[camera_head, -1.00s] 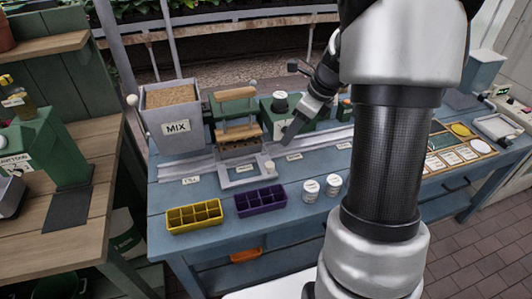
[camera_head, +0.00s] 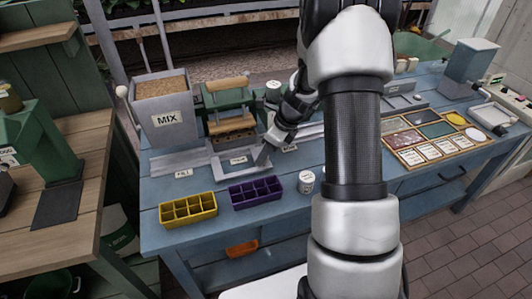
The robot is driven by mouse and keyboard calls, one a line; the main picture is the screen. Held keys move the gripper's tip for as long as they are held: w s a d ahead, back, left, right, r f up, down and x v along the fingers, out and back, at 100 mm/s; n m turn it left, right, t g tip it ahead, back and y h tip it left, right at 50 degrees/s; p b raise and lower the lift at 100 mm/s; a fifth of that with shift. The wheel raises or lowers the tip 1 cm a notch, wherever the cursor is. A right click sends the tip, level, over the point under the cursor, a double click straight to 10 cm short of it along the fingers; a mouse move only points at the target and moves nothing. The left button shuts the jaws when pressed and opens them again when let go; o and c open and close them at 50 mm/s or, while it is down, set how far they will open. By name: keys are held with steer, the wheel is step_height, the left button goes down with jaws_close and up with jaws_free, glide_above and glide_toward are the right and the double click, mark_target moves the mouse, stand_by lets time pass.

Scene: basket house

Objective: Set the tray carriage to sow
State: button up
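The tray carriage (camera_head: 226,179) is a pale grey open frame on the grey rail (camera_head: 165,162) along the blue bench. It stands in front of the green press with wooden bars (camera_head: 230,112). A small label (camera_head: 238,160) shows inside the frame; its text is too small to read. My gripper (camera_head: 263,156) points down at the carriage's right end, over the spot of its round knob, which I cannot see now. Whether the fingers touch or hold the knob is hidden. A label reading "FILL" (camera_head: 183,173) lies left of the carriage, and another label (camera_head: 290,148) lies right.
A grey hopper marked MIX (camera_head: 165,118) stands behind the rail. A yellow tray (camera_head: 188,210), a purple tray (camera_head: 256,190) and a white jar (camera_head: 306,182) stand in front. A seed board (camera_head: 425,135) lies right.

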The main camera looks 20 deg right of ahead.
jaws_close()
steer(key=d+p, duration=0.1)
steer(key=d, duration=1.8)
jaws_free()
steer(key=p+v, duration=0.1)
steer(key=v, duration=1.6)
steer(key=shift+r, duration=0.2)
